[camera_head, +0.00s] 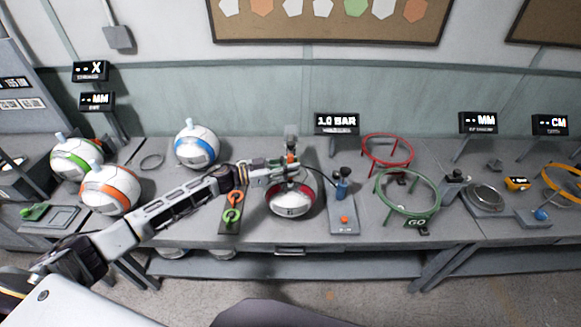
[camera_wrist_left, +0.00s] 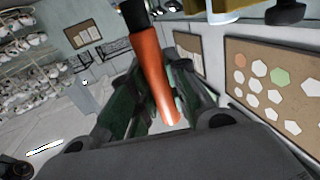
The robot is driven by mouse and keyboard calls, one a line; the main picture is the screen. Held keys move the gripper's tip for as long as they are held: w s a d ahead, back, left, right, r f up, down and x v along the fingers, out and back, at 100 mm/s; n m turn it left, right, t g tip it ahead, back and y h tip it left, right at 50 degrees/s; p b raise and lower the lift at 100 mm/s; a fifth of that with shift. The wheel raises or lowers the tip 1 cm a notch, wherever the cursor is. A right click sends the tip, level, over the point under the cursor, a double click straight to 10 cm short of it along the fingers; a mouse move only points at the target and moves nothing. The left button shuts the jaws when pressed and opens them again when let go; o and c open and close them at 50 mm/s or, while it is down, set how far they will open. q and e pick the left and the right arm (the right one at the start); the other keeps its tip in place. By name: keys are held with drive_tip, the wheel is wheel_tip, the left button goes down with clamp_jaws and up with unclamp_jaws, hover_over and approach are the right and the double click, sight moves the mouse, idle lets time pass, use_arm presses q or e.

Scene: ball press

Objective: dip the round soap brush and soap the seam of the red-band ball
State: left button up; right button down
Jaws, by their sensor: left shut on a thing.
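The red-band ball (camera_head: 292,203) sits on the bench in the middle of the head view. My left gripper (camera_head: 288,168) is over its top and hides part of it. The gripper is shut on an orange handle (camera_wrist_left: 153,75), which shows between the fingers in the left wrist view and has a dark part at one end. I take this to be the soap brush. No soap dish can be made out for certain. My right gripper is out of view.
Green-band (camera_head: 72,166), orange-band (camera_head: 105,198) and blue-band (camera_head: 197,150) balls stand to the left. A plate with green and orange hooks (camera_head: 232,208) and a blue-topped pump unit (camera_head: 343,205) flank the red-band ball. Red (camera_head: 387,135) and green (camera_head: 378,195) ring gauges stand right.

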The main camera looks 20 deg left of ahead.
sight(290, 155)
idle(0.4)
use_arm(q)
drive_tip(key=shift+p, duration=0.3)
drive_tip(key=shift+f, duration=0.45)
idle(0.7)
drive_tip(key=shift+f, duration=0.3)
drive_tip(key=shift+r, duration=0.15)
drive_tip(key=shift+r+p, duration=0.55)
drive_tip(key=shift+r, duration=0.05)
drive_tip(key=shift+r+p, duration=1.75)
drive_tip(key=shift+p, duration=0.1)
drive_tip(key=shift+r+p, duration=0.5)
drive_tip(key=shift+r, duration=0.5)
